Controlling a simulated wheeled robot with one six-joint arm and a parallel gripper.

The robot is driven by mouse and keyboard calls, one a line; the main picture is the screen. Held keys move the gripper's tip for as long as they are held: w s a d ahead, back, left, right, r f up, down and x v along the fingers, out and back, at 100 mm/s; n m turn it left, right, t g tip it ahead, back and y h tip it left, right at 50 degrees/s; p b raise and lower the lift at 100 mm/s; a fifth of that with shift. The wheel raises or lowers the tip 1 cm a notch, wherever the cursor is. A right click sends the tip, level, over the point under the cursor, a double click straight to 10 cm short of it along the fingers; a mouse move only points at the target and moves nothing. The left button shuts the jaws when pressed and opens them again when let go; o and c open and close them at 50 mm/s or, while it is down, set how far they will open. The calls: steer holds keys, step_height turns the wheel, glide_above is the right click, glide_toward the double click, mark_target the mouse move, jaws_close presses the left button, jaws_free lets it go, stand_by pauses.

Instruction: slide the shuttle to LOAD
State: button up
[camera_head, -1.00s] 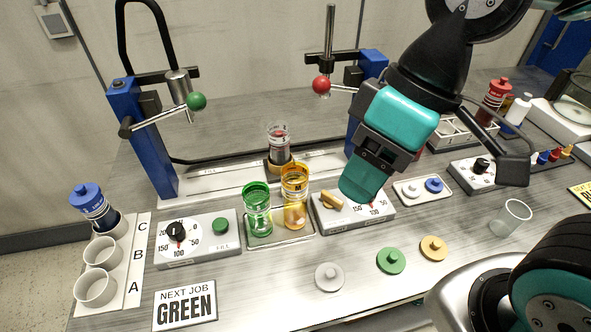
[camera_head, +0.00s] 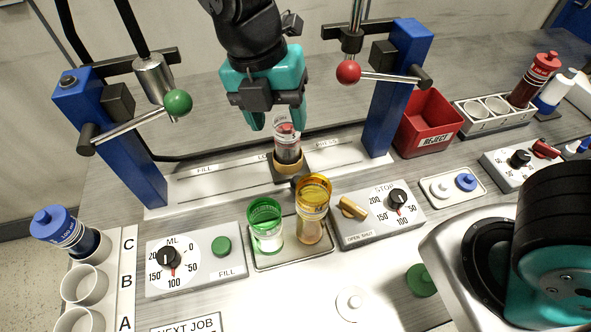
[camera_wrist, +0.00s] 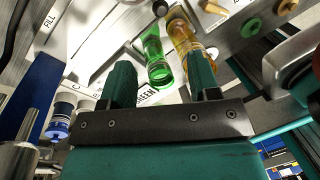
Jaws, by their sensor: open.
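The shuttle (camera_head: 290,177) is a dark block with a tan ring on the pale rail (camera_head: 232,178) between the two blue posts. It carries an upright clear container (camera_head: 287,150) with a dark lower part. It stands between the FILL label at left and the PRESS label at right, beside a middle label of which only the first letters show. My gripper (camera_head: 277,122) is open, fingers down, at the container's upper part; contact cannot be told. In the wrist view my gripper (camera_wrist: 162,82) has nothing visibly clamped between its fingers.
A green glass (camera_head: 265,226) and an amber glass (camera_head: 312,205) stand on a tray in front of the rail. Levers with a green ball (camera_head: 177,102) and a red ball (camera_head: 348,72) flank my gripper. A red REJECT bin (camera_head: 428,124) stands right of the rail.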

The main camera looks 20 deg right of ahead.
mark_target(297, 178)
steer(key=d+f, duration=0.1)
steer(key=f, duration=0.4)
steer(key=s+f, duration=0.1)
steer(key=f, duration=0.4)
steer(key=d+f, duration=0.1)
steer(key=f, duration=0.4)
steer(key=shift+s+d, duration=0.2)
steer(key=shift+d, duration=0.1)
